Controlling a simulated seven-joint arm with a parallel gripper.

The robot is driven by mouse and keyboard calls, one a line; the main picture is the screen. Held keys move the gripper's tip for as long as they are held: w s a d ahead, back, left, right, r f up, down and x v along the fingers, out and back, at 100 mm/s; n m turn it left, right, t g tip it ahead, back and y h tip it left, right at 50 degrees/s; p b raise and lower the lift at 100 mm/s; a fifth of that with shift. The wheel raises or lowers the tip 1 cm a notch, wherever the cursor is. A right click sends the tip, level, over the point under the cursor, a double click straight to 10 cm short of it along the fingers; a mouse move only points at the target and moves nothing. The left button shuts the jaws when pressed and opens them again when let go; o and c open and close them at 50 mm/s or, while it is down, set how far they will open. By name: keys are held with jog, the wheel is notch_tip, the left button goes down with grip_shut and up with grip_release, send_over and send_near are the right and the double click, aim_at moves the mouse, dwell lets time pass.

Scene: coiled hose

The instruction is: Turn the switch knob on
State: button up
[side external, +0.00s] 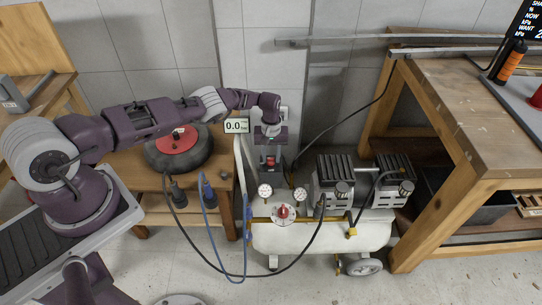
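A red knob (283,211) sits on a round white plate at the front of the compressor (320,238), between two small gauges. A second small red part (270,161) shows on a dark grey box above the tank. I cannot tell for sure which of the two is the switch knob. My gripper (270,140) points down from the arm's end, directly above or at the dark box. Its fingers are too small and dark to tell apart from the box, so I cannot see whether they are open or touch anything.
A display reading 0.0 (235,126) stands left of my gripper. A wheel with a red hub (179,140) lies on the wooden bench. Black and blue hoses (218,235) hang in front of the bench. A wooden workbench (470,110) stands at the right.

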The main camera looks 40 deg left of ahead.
aim_at(271, 158)
jog(key=shift+o, duration=1.1)
jog(key=shift+w+a+r, duration=0.15)
jog(key=shift+a+r, duration=0.15)
jog(key=shift+r, duration=0.4)
jog(key=shift+d+r, duration=0.15)
jog(key=shift+r, duration=0.2)
jog(key=shift+d+r, duration=0.15)
jog(key=shift+r, duration=2.35)
